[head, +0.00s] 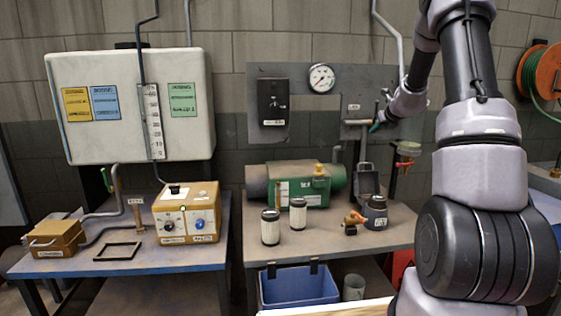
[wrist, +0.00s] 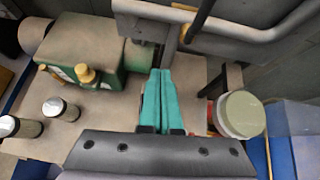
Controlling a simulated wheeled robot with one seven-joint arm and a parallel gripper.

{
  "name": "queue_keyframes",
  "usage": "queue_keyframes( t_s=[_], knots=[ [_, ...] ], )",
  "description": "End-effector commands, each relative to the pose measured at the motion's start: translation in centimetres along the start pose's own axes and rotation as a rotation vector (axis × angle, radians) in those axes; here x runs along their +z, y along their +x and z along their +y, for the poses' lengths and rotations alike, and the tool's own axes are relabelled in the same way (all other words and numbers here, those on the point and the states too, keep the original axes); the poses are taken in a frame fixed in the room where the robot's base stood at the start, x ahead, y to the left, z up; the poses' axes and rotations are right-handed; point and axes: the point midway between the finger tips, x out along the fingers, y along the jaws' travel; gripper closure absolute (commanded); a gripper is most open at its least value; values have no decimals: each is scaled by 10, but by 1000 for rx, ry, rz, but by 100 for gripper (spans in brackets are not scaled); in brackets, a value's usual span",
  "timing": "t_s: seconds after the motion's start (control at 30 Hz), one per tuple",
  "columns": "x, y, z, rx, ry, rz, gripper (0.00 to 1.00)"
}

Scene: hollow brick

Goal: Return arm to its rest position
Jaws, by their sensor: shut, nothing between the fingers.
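My arm rises along the right side of the head view and bends at the top toward the wall. My gripper (head: 376,126) is at the back of the right-hand bench, near the grey bracket (head: 357,130) on the wall. In the wrist view the teal fingers of my gripper (wrist: 158,78) lie side by side, shut, with nothing visible between them. Below them in the wrist view is the bench top (wrist: 105,105). The fingertips point toward a grey pipe, and I cannot tell how close they are to it.
A green machine (head: 311,190) and two canisters (head: 270,226) (head: 298,213) stand on the right-hand bench. A round pale cap (wrist: 241,114) is right of my fingers in the wrist view. A blue bin (head: 298,286) is below. A hose reel (head: 541,72) hangs at far right.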

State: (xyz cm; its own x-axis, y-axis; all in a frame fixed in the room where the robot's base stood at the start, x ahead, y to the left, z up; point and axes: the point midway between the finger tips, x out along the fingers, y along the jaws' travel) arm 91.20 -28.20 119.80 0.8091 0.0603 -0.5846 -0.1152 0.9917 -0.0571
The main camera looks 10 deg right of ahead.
Motion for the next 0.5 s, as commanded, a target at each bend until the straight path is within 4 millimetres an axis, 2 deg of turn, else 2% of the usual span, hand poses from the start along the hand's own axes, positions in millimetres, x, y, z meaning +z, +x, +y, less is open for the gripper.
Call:
queue_keyframes(
  t_s=[0.03, 0.1, 0.23, 0.37, 0.5],
  knots=[
    [14, -17, 16, 23, -78, -15, 100],
    [30, -45, 45, 67, -226, -33, 100],
    [50, -110, 106, 157, -571, -69, 100],
    [50, -176, 163, 238, -924, -104, 100],
    [30, -245, 213, 309, -1303, -134, 100]
  ],
)
